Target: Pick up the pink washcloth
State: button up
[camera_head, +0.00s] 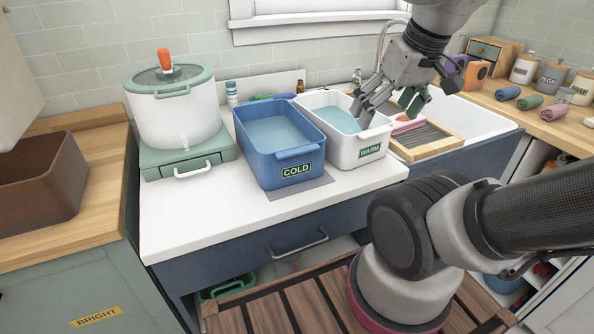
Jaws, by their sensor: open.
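A pink rolled cloth (553,112) lies on the wooden counter at the right, beside a green rolled cloth (530,101) and a blue rolled cloth (508,93). Another pink item (403,123) shows by the sink, behind the washboard; it is partly hidden, and I cannot tell whether it is cloth. My gripper (388,106) is open, pointing down in front of the sink area and over the right side of the white WARM basin. It appears empty. It is left of the rolled cloths and apart from them.
The WARM basin (371,152) and blue COLD basin (297,172) hold water. A wood-framed washboard (432,150) leans by the white sink (490,122). A white pot (178,118) stands left. Canisters (551,76) stand behind the rolls. The front white counter (210,215) is clear.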

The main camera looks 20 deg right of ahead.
aim_at(402, 124)
jog(key=i+l, duration=0.1)
jog(key=l, duration=0.5)
jog(key=i+l, duration=0.1)
jog(key=l, duration=0.55)
